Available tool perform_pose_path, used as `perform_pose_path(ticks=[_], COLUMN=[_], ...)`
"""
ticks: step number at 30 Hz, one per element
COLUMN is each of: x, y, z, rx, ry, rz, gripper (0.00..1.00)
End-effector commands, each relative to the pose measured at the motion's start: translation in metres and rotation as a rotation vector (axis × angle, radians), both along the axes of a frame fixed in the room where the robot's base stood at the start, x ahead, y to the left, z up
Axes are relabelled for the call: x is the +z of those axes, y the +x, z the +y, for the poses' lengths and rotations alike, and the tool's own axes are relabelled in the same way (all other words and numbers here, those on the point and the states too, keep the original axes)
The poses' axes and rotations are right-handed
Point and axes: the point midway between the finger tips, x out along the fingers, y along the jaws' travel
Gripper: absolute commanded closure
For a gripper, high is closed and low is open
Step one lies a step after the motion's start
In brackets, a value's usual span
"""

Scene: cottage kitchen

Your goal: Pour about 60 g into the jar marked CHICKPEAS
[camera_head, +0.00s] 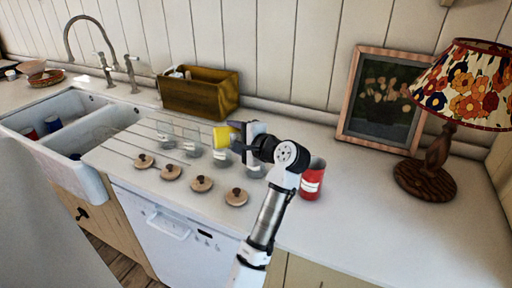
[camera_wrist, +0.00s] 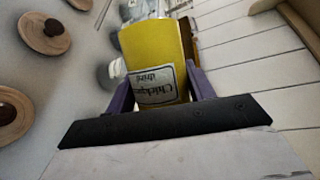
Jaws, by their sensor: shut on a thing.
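My gripper (camera_head: 236,134) is shut on a yellow container (camera_head: 221,137) above the row of glass jars. I cannot read which is marked CHICKPEAS, nor see any contents flowing.
Several wooden lids (camera_head: 202,184) lie before the jars. A red tin (camera_head: 312,180) stands right of my arm. A wooden box (camera_head: 200,93) is behind; a picture frame (camera_head: 381,98) and lamp (camera_head: 437,160) stand right. The sink (camera_head: 70,165) is left. The front-right counter (camera_head: 390,225) is clear.

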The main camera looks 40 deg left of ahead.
Motion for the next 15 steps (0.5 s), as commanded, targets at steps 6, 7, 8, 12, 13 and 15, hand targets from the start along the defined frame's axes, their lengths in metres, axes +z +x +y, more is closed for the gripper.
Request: perform_pose_path(ticks=[6, 7, 8, 12, 13, 15], x=[0.0019, 0.0021, 0.0023, 0.0031, 0.0032, 0.0036], y=[0.0008, 0.0009, 0.001, 0.0017, 0.0018, 0.002], z=[-0.0005, -0.0006, -0.0007, -0.0009, -0.001, -0.0012], rx=[-0.001, 0.0, -0.001, -0.001, -0.001, -0.001], ry=[0.014, 0.016, 0.017, 0.025, 0.027, 0.032], rz=[0.021, 0.024, 0.026, 0.038, 0.041, 0.047], gripper=[0.75, 0.75, 0.75, 0.75, 0.75, 0.75])
